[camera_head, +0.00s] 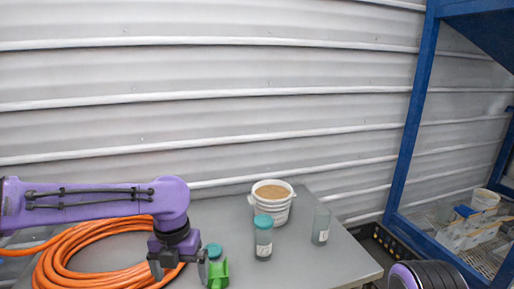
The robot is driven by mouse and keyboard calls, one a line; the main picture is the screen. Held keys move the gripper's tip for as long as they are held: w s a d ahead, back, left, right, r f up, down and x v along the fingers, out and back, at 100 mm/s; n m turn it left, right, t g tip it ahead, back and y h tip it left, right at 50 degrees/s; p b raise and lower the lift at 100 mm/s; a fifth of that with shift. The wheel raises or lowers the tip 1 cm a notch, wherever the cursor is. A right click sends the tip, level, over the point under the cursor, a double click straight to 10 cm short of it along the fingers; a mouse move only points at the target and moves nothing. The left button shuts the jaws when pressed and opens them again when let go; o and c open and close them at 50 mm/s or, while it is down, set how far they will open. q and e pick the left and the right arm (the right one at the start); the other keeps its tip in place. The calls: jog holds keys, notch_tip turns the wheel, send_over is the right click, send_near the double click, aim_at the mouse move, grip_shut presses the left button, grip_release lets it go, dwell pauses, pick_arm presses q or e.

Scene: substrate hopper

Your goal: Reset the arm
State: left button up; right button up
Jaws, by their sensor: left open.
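My left arm comes in from the left, purple with black cables along it. Its gripper (180,268) points down over the left part of the grey table, with the two black fingers apart and nothing seen between them but the orange hose behind. The right finger is close beside a green object (218,275); I cannot tell whether they touch. My right gripper is not in view; a purple and black part at the bottom right looks like my right arm.
A coiled orange hose (85,247) lies on the grey table (320,272). A white bucket of brown material (272,207), a teal-lidded jar (263,238), another teal lid (214,250) and a clear beaker (321,226) stand to the right. A blue frame (411,120) rises beyond.

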pick_arm(q)
jog(key=s+d+f+n+h+b, duration=0.15)
jog(key=s+f+n, duration=0.25)
jog(key=f+n, duration=0.5)
jog(key=s+d+f+n+h+b, duration=0.1)
jog(key=s+d+f+n+b, duration=0.3)
jog(key=f, duration=0.9)
jog(key=s+a+f+n+h+b, duration=0.1)
jog(key=s+f+n+h, duration=0.15)
jog(key=f+n, duration=0.7)
jog(key=s+a+f+n+t+y+b, duration=0.1)
jog(key=s+a+f+n+y+b, duration=0.1)
jog(key=s+a+f+n, duration=0.25)
jog(key=s+a+f+n+t+y+b, duration=0.1)
jog(key=s+a+f+n, duration=0.1)
jog(key=s+f+n, duration=0.45)
jog(key=s+a+f+n+y+b, duration=0.1)
jog(key=s+a+f+n+y, duration=0.1)
jog(key=a+n, duration=0.3)
jog(key=s+a+f+n+t+y+b, duration=0.1)
jog(key=s+a+f+n+y, duration=0.1)
jog(key=a, duration=0.4)
jog(key=s+n+y, duration=0.1)
jog(key=s+n, duration=0.1)
jog(key=shift+a+n, duration=0.3)
jog(key=shift+n, duration=0.05)
pick_arm(e)
notch_tip(320, 180, down, 12)
jog(key=shift+r, duration=0.15)
